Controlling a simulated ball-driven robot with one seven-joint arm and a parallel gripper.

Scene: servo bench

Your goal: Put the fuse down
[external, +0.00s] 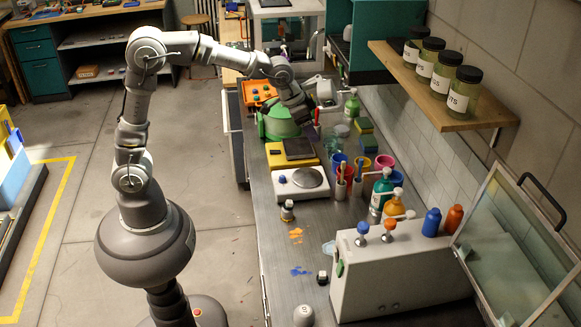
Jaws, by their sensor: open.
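My gripper (303,118) points down over the far part of the bench, just right of a green rounded object (279,124). It is small and partly hidden by my own wrist in this view. It is open. I cannot pick out the fuse; it is too small or hidden.
An orange tray (259,94) lies beyond the green object. A yellow device (291,153) and a white scale (300,184) stand nearer. Cups, bottles and a grey box (400,270) line the right side. A shelf with jars (446,85) overhangs the bench.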

